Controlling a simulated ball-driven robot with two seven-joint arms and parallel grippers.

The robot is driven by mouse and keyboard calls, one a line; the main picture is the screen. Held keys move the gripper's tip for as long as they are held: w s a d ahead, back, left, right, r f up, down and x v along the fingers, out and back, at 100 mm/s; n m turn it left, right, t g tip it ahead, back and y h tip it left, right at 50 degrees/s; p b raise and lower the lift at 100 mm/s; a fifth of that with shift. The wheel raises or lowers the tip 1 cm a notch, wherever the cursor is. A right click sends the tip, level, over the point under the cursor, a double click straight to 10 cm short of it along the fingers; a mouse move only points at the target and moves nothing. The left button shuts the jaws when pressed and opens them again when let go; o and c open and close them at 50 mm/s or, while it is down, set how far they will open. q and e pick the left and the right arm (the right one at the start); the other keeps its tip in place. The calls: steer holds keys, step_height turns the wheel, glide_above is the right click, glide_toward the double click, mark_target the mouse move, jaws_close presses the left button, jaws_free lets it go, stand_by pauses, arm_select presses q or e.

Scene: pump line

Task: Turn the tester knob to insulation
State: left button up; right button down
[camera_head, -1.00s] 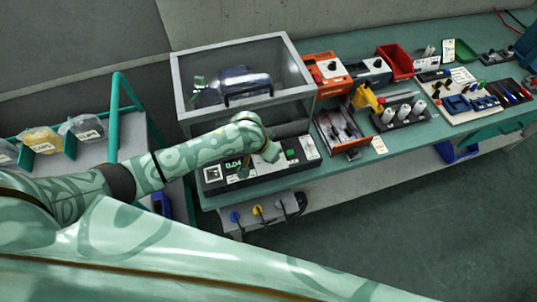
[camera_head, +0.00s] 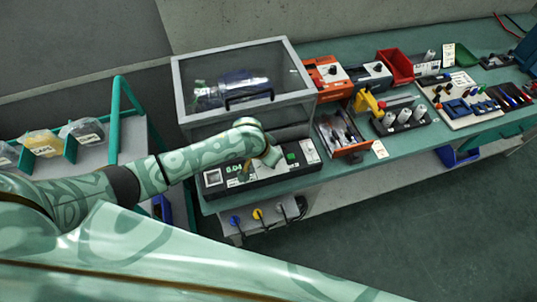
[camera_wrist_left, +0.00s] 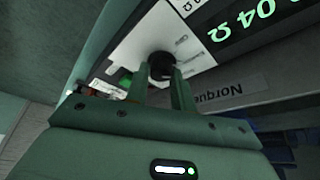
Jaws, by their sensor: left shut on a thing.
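The tester (camera_head: 222,188) is a low black box at the near edge of the bench, with a green display reading about 0.04; the left wrist view shows "04 Ω" on its display (camera_wrist_left: 262,22). Its black round knob (camera_wrist_left: 160,66) sits on a white labelled panel (camera_wrist_left: 140,42). My left gripper (camera_wrist_left: 160,78) is shut on the knob, with one finger on each side. In the head view the left gripper (camera_head: 245,172) is small and partly hidden by my wrist. The pointer and most labels are too small or covered to read. My right gripper is not in view.
A clear-lidded case (camera_head: 240,80) stands right behind the tester.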

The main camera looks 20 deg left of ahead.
arm_select(q)
steer(key=shift+r+m+g+h+p, duration=0.15)
steer(key=shift+m+g+h+p, duration=0.15)
steer(key=shift+m+p, duration=0.6)
steer(key=shift+w+a+m, duration=0.1)
steer(key=shift+m, duration=0.7)
steer(key=shift+m+g+h, duration=0.3)
steer(key=shift+m+h, duration=0.1)
steer(key=shift+m, duration=0.4)
steer(key=shift+f+m+g+h, duration=0.2)
steer(key=shift+m+g+h, duration=0.15)
steer(key=shift+m, duration=0.75)
steer(key=o, duration=1)
